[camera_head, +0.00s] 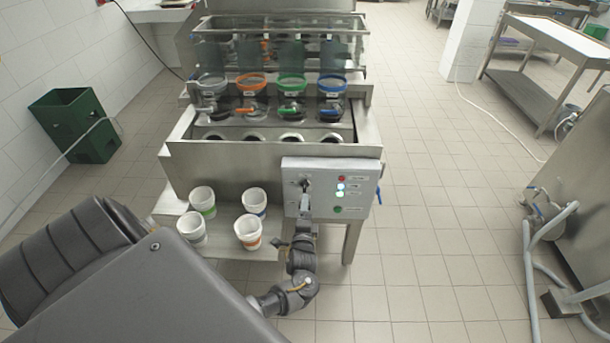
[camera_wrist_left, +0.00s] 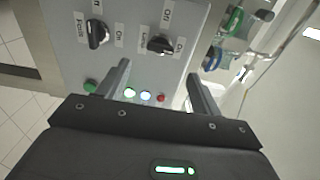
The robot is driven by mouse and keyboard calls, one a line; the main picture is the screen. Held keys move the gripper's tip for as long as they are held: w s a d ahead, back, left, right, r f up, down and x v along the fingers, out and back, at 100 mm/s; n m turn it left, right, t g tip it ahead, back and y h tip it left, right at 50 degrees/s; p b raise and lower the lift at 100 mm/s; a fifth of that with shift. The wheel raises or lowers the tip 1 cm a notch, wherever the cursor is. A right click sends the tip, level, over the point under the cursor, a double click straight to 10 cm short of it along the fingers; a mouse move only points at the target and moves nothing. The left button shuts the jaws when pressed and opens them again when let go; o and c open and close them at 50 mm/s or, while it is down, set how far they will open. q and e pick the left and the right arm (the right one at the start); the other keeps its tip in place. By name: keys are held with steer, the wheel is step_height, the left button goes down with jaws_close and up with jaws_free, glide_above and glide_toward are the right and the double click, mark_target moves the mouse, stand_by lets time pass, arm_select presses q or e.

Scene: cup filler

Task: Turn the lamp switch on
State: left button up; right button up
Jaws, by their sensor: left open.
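The control panel (camera_head: 359,190) is a grey box on the front of the steel machine. In the left wrist view its face (camera_wrist_left: 62,62) carries two black rotary switches, one on the left (camera_wrist_left: 97,33) and one on the right (camera_wrist_left: 160,44). Both have On and Off labels; their smaller labels are too blurred to read surely. My left gripper (camera_head: 304,203) is at the panel's left part. In the wrist view its open fingers (camera_wrist_left: 157,72) straddle the line below the right switch, with nothing seen between them. The right gripper is out of view.
Red, white and green lights sit on the panel's right part, red (camera_head: 342,178) on top. Several white cups (camera_head: 248,232) stand on the low shelf left of my forearm. A green crate (camera_head: 78,124) is at the far left.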

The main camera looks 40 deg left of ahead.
arm_select(q)
steer(key=shift+v, duration=1.55)
steer(key=s+d+f+n+g+h, duration=0.2)
steer(key=s+f+h, duration=0.1)
steer(key=f, duration=0.5)
steer(key=s+d+f+n+g+h, duration=0.2)
steer(key=s+d+f, duration=0.15)
steer(key=f, duration=0.55)
steer(key=s+d+f+n+g+h, duration=0.1)
steer(key=s+d+f+n+h, duration=0.2)
steer(key=f, duration=0.5)
steer(key=s+f+g+h, duration=0.1)
steer(key=s+f, duration=0.4)
steer(key=s, duration=0.6)
steer(key=s+d+f+n+g+h+b, duration=0.1)
steer(key=s+f+g, duration=0.3)
steer(key=s, duration=0.8)
steer(key=s+d+f+g+b, duration=0.1)
steer(key=s+f+g, duration=0.2)
steer(key=s, duration=0.8)
step_height(320, 180, down, 3)
steer(key=shift+s+r+h, duration=0.15)
steer(key=shift+s+h, duration=0.15)
steer(key=shift+h, duration=0.1)
